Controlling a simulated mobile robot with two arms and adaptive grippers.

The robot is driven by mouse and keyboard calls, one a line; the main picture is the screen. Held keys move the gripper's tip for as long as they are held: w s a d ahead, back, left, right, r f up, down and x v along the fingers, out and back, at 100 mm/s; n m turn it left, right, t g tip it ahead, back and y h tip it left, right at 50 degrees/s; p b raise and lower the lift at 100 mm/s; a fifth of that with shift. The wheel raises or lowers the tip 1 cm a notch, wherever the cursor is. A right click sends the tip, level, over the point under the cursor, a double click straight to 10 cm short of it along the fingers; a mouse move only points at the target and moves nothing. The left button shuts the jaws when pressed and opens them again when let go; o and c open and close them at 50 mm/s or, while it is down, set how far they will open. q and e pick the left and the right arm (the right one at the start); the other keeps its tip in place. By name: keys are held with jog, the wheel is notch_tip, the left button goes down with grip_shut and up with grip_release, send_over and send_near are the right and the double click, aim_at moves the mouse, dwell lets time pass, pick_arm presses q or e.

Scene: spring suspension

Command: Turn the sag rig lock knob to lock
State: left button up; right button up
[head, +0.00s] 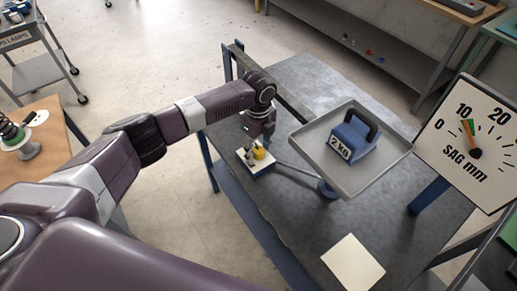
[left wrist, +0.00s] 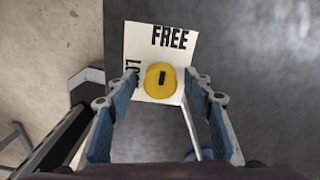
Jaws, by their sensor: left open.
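The yellow lock knob (head: 259,152) sits on a small white plate (head: 245,158) at the left edge of the grey table. In the left wrist view the knob (left wrist: 151,83) is round, and its black mark lies in line with the word FREE on the plate (left wrist: 140,38). The LOCK label at the plate's left side is partly hidden by a finger. My left gripper (left wrist: 160,76) is open, pointing down, with its blue fingers on either side of the knob and gaps between. In the head view the gripper (head: 258,138) is above the knob. My right gripper is out of view.
A grey tray (head: 312,138) holding a blue 2 kg weight (head: 355,135) stands right of the knob. A blank cream sheet (head: 353,263) lies on the table (head: 300,235).

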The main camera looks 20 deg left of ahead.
pick_arm(q)
jog(key=c, duration=1.2)
jog(key=shift+o, duration=0.2)
jog(key=shift+r+n+p, duration=0.1)
jog(key=shift+n+p, duration=0.25)
jog(key=shift+n, duration=0.05)
jog(key=shift+n+p, duration=0.5)
jog(key=shift+n, duration=0.1)
jog(key=n+p, duration=0.4)
jog(key=n, duration=0.2)
jog(key=shift+r, duration=0.1)
jog(key=n+p, duration=0.2)
jog(key=n, duration=0.3)
jog(key=shift+n+p, duration=0.3)
jog(key=shift+p, duration=0.1)
jog(key=n+p, duration=0.1)
jog(key=n, duration=0.3)
jog(key=shift+w+p, duration=0.1)
jog(key=shift+p, duration=0.2)
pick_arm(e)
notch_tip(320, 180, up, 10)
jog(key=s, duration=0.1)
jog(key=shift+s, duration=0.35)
pick_arm(q)
jog(key=shift+n, duration=0.3)
